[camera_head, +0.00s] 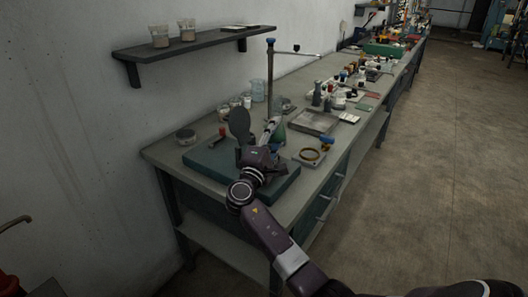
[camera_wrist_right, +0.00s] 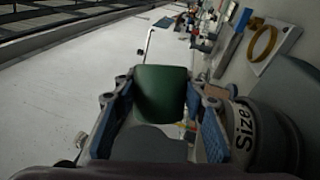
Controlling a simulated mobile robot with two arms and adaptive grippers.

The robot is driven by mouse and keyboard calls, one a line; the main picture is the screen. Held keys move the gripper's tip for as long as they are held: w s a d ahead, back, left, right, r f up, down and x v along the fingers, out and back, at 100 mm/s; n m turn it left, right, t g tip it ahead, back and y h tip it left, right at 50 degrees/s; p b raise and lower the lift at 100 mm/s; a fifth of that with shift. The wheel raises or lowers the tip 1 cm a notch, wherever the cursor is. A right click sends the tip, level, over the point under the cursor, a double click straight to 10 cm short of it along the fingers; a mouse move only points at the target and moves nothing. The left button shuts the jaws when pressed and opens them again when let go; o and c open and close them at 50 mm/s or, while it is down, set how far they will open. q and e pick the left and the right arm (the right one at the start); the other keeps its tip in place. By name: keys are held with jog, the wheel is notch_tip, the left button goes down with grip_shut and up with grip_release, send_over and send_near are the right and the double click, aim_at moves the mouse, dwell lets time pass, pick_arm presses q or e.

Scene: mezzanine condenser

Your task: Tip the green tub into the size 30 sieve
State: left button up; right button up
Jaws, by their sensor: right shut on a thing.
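My right gripper (camera_head: 262,150) is over the dark green slab at the near end of the bench. In the right wrist view my right gripper (camera_wrist_right: 160,105) is shut on the green tub (camera_wrist_right: 160,92), which sits between its two blue-padded fingers. The tub's contents are hidden. A dark round sieve (camera_wrist_right: 258,135) stands close beside the right-hand finger in that view. Its label reads "Size"; the number is cut off. In the head view my arm hides much of the area around the gripper. My left gripper is not in view.
The dark green slab (camera_head: 283,190) lies on the long bench (camera_head: 160,153). A yellow ring on a pale plate (camera_head: 309,157) lies to the right. A stand with a tall rod (camera_head: 270,75) rises behind. Beakers (camera_head: 258,90) stand along the wall, and a shelf (camera_head: 190,43) hangs above.

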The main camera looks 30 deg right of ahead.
jog(key=shift+w+a+r+n+t, duration=0.15)
jog(key=shift+n+t, duration=0.1)
jog(key=shift+n, duration=0.4)
jog(key=shift+w+a+r+n+t, duration=0.15)
jog(key=shift+n+t, duration=0.1)
jog(key=shift+n, duration=0.4)
dwell(0.4)
jog(key=shift+f, duration=0.1)
